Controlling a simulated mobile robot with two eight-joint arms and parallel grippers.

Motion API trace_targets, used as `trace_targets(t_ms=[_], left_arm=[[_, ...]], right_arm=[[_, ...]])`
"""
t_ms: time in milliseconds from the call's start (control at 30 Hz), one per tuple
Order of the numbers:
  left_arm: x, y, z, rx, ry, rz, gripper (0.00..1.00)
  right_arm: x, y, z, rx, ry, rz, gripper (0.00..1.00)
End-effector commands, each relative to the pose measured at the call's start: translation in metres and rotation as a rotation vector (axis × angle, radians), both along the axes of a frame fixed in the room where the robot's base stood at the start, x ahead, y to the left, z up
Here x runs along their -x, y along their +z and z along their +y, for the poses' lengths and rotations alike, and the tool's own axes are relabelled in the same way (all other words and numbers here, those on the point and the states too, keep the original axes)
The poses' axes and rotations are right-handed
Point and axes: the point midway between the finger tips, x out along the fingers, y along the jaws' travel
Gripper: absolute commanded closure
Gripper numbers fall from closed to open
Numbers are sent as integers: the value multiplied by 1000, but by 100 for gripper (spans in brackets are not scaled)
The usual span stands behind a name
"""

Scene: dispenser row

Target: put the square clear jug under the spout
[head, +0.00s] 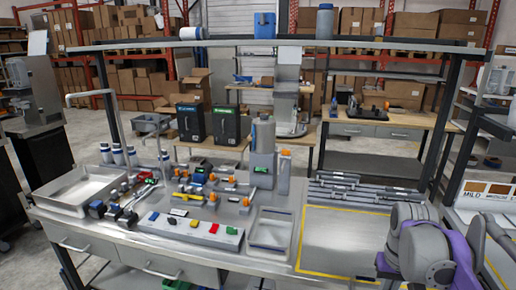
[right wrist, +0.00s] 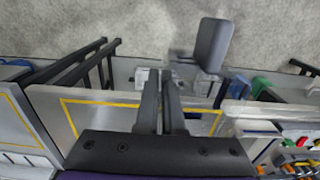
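I cannot make out a square clear jug for certain in either view. A grey upright dispenser (head: 263,140) stands at the back middle of the bench, and its spout is too small to tell. A shallow rectangular tray (head: 253,246) lies in front of it. My right gripper (right wrist: 161,82) points over the bench in the right wrist view. Its two dark fingers lie close together with nothing visible between them. In the head view only my right arm shows at the lower right, and its fingers are hidden. My left gripper is in neither view.
A wide metal tray (head: 72,208) sits at the bench's left. Small coloured parts and a strip with coloured blocks (head: 190,228) fill the middle. A yellow-outlined area (head: 340,242) at the right is clear. Grey bars (head: 355,190) lie behind it. A shelf (head: 300,43) spans overhead.

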Motion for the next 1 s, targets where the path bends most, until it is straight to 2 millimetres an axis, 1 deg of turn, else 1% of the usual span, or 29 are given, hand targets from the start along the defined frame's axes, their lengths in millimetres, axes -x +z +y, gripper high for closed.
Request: trace_targets(t_ms=[33, 167, 267, 367, 467, 500, 633, 700, 833, 933, 1000], left_arm=[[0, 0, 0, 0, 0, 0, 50], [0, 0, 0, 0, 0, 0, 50], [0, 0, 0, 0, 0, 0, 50], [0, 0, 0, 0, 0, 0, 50], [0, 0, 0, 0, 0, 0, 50], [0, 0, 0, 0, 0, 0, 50], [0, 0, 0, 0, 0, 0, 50], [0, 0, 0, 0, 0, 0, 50], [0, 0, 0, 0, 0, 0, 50], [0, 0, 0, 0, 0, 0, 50], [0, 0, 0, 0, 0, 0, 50]], right_arm=[[-9, -9, 4, 0, 13, 0, 100], [-26, -29, 13, 0, 40, 1, 100], [-42, -49, 23, 0, 67, 1, 100], [-60, -75, 37, -1, 99, 1, 100], [-78, -107, 56, -1, 138, 1, 100], [-85, -120, 65, -1, 155, 1, 100], [-101, -159, 90, -1, 201, 1, 100], [-105, -174, 100, 0, 216, 0, 100], [-107, -192, 110, 0, 232, 0, 100], [-98, -209, 112, 0, 236, 0, 100], [-89, -222, 112, 0, 236, 0, 100]])
